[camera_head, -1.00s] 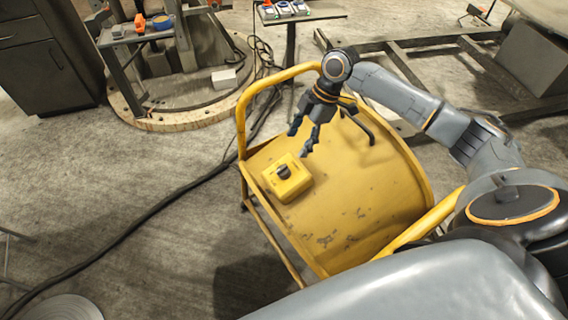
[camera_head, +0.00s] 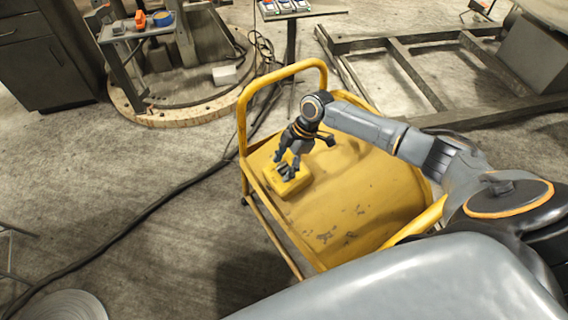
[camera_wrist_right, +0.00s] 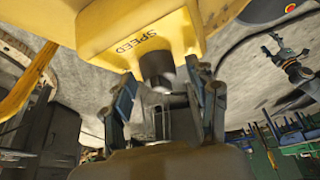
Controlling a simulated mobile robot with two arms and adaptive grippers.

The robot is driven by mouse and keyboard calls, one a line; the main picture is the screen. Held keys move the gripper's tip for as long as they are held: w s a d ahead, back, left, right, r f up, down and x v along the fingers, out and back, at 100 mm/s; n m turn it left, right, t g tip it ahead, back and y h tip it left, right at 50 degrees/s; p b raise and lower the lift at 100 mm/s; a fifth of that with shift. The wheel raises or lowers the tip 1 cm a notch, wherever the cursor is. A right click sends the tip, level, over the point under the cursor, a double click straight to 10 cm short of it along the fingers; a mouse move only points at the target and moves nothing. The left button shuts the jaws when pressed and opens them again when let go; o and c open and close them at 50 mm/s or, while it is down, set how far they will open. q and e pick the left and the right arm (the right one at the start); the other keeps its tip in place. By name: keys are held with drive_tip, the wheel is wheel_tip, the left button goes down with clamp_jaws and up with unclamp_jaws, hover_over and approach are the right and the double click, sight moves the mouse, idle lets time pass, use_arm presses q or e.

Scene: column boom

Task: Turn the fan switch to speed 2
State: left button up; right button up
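The fan switch is a yellow box (camera_head: 293,186) on the yellow cart or fan housing. In the right wrist view the box (camera_wrist_right: 150,30) bears the word SPEED and a dark round knob (camera_wrist_right: 155,68). My right gripper (camera_head: 286,166) is over the box, its fingers pointing at it. In the right wrist view its two fingers (camera_wrist_right: 160,85) stand apart on either side of the knob, the right fingertip close to it. I cannot tell whether they touch it. The knob's pointer and speed marks cannot be made out.
A yellow tube frame (camera_head: 285,75) rises around the yellow surface (camera_head: 360,205). A dark cable (camera_head: 150,213) runs over the concrete floor at left. A round base (camera_head: 190,112) and a metal frame (camera_head: 420,75) stand behind. The floor at left is mostly clear.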

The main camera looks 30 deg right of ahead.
drive_tip(key=c, duration=1.1)
drive_tip(key=shift+o, duration=0.2)
